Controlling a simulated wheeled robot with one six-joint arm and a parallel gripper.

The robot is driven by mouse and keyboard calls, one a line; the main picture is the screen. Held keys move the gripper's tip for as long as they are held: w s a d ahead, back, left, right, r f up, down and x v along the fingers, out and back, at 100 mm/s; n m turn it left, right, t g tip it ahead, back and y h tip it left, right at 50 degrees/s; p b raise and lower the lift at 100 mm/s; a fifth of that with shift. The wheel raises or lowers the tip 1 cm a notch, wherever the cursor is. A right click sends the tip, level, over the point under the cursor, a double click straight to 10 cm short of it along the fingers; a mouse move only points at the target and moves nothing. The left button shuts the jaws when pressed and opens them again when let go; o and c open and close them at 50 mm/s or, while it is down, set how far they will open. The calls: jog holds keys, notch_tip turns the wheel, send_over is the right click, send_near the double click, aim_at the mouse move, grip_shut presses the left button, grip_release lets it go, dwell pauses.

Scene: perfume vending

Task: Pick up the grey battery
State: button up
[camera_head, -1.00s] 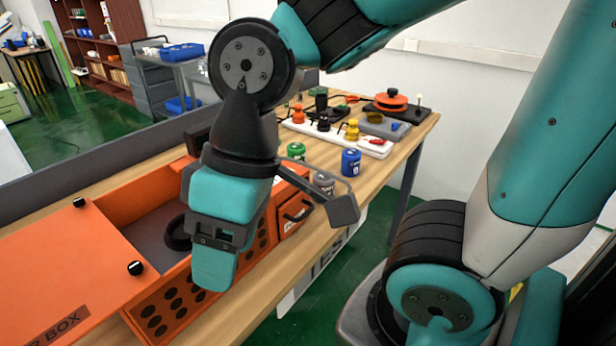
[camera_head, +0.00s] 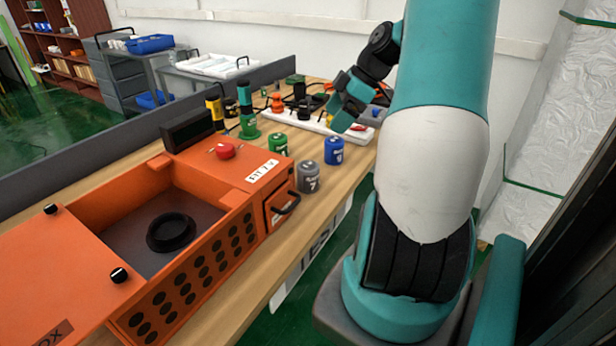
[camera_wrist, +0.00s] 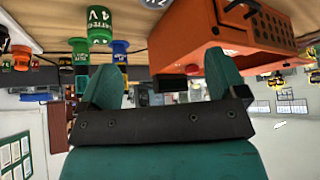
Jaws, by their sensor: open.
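The grey battery (camera_head: 308,177) stands upright on the wooden table in the head view, at the right front corner of the orange box. A blue battery (camera_head: 334,150) stands behind it to the right, and a green battery (camera_head: 278,143) stands behind it to the left. My gripper (camera_head: 345,103) is above the table beyond the blue battery, apart from the grey one. In the wrist view its two teal fingers (camera_wrist: 163,80) are spread with nothing held between them.
The orange box (camera_head: 190,225) with an open bay and front drawer fills the left of the table (camera_head: 290,245). A white power strip (camera_head: 305,121) with plugs lies behind the batteries. A green battery marked 4V (camera_wrist: 100,28) shows in the wrist view.

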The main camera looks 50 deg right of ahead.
aim_at(309, 165)
jog(key=x, duration=0.7)
jog(key=d+p+x, duration=0.1)
jog(key=x, duration=0.3)
jog(key=shift+s+f, duration=0.2)
jog(key=shift+f, duration=0.15)
jog(key=shift+s+f+p+x, duration=0.15)
jog(key=shift+p+x, duration=0.3)
jog(key=shift+x, duration=1.05)
jog(key=shift+s+f+p+x, duration=0.15)
jog(key=shift+p+x, duration=0.25)
jog(key=shift+x, duration=1.1)
jog(key=shift+d+r, duration=0.1)
jog(key=shift+r, duration=0.05)
jog(key=c, duration=1.2)
jog(key=shift+c, duration=0.2)
